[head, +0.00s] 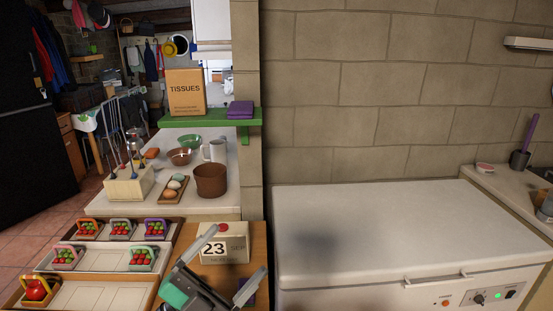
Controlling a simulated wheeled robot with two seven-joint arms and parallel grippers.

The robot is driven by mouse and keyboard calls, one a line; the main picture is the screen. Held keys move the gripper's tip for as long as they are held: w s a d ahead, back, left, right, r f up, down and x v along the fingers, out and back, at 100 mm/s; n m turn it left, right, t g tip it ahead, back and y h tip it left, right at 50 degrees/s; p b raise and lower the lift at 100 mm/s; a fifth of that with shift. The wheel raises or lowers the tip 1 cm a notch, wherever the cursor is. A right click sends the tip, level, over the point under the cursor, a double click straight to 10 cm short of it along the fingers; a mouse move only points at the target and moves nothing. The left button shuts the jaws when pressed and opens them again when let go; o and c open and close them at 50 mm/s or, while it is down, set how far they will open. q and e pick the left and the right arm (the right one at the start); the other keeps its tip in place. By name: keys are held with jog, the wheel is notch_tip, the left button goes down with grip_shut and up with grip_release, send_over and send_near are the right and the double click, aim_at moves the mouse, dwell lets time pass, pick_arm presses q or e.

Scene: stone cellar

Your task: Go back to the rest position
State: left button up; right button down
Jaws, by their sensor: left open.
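My left gripper (237,254) is at the bottom of the head view, over the wooden surface (258,240). Its two grey fingers are spread apart with nothing held between them. A cream box (238,249) marked 23 with a red knob on top stands just behind the fingers, partly hidden by them. I cannot tell whether the fingers touch it. A small purple thing (250,297) is partly hidden by the right finger. My right gripper is out of view.
Stepped trays (110,293) with small baskets of red and green items stand left of the gripper. Behind are a counter (225,205) with bowls, mug and pot, and a green shelf (215,117) with a tissue box. A white chest freezer (400,225) fills the right.

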pick_arm(q)
jog(key=w+a+f+n+y, duration=0.1)
jog(key=a+f+n+y, duration=0.6)
jog(key=f+n+y, duration=0.3)
jog(key=a+f+n+y, duration=0.7)
jog(key=f+n+y, duration=0.2)
jog(key=f+y, duration=0.1)
jog(key=s+a+f+n+g, duration=0.1)
jog(key=s+f+g, duration=1.1)
jog(key=s+f, duration=0.6)
notch_tip(320, 180, down, 27)
jog(key=s+p, duration=0.1)
jog(key=s, duration=0.1)
jog(key=s+a+f+g, duration=0.1)
jog(key=s+a+f, duration=0.1)
jog(key=s+f, duration=0.7)
jog(key=s+a+f+g+p, duration=0.1)
jog(key=s+f, duration=0.9)
jog(key=shift+a+f, duration=0.35)
jog(key=shift+a, duration=0.05)
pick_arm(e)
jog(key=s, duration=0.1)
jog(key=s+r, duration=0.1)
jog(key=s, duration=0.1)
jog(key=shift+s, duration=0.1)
